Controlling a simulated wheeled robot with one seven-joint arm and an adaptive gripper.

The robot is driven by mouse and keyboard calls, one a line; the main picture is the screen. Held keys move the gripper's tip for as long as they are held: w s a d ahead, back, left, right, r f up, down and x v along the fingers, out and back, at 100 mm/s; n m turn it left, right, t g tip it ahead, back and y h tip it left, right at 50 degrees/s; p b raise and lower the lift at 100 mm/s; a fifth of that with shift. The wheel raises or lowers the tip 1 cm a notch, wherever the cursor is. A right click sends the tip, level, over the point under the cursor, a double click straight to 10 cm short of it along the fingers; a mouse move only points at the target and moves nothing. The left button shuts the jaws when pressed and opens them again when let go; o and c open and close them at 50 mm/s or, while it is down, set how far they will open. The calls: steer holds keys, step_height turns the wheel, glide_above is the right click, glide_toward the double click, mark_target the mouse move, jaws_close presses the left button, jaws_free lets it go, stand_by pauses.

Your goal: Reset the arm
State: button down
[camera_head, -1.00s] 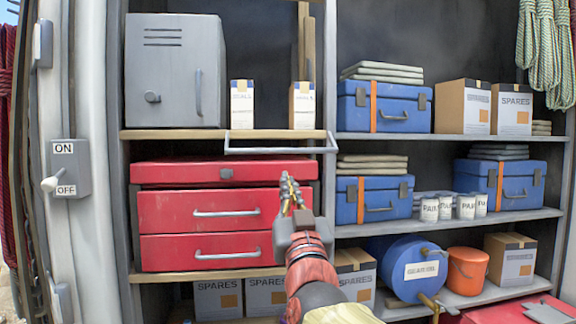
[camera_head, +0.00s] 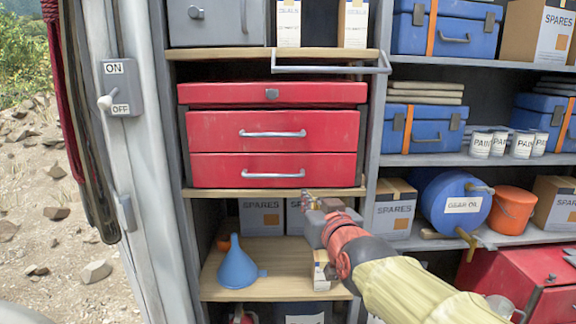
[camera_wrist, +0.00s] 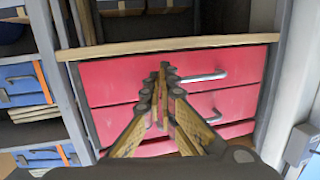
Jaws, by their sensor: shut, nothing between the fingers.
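My gripper (camera_head: 308,200) is shut and empty. In the head view my arm comes in from the lower right, and the gripper is in front of the shelf just below the red drawer chest. In the wrist view the gripper (camera_wrist: 164,72) shows with its fingertips together, in front of the red drawers. The red drawer chest (camera_head: 273,133) has several silver handles, and its drawers look shut. It also fills the middle of the wrist view (camera_wrist: 120,88).
A blue funnel (camera_head: 238,264) and a small box (camera_head: 321,270) stand on the lower wooden shelf (camera_head: 275,250). A metal rail (camera_head: 330,69) juts out above the chest. At right are blue cases (camera_head: 420,127), a gear oil drum (camera_head: 455,200) and an orange bucket (camera_head: 512,208). An on/off switch (camera_head: 120,90) is at left.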

steer(key=s+d+f+g+h, duration=0.15)
steer(key=s+f+g, duration=0.25)
steer(key=s+f, duration=0.45)
steer(key=s+d+f+g, duration=0.3)
steer(key=s+f, duration=0.4)
steer(key=f, duration=0.2)
steer(key=s+d+f+m+g+h, duration=0.1)
steer(key=s+d+f, duration=0.2)
steer(key=s, duration=0.5)
steer(key=s+d+f+m+g+h, duration=0.1)
steer(key=s+d+f+g, duration=0.1)
steer(key=s+d, duration=0.3)
steer(key=shift+s+d+f, duration=0.4)
steer(key=shift+s+f, duration=0.15)
steer(key=shift+s, duration=0.9)
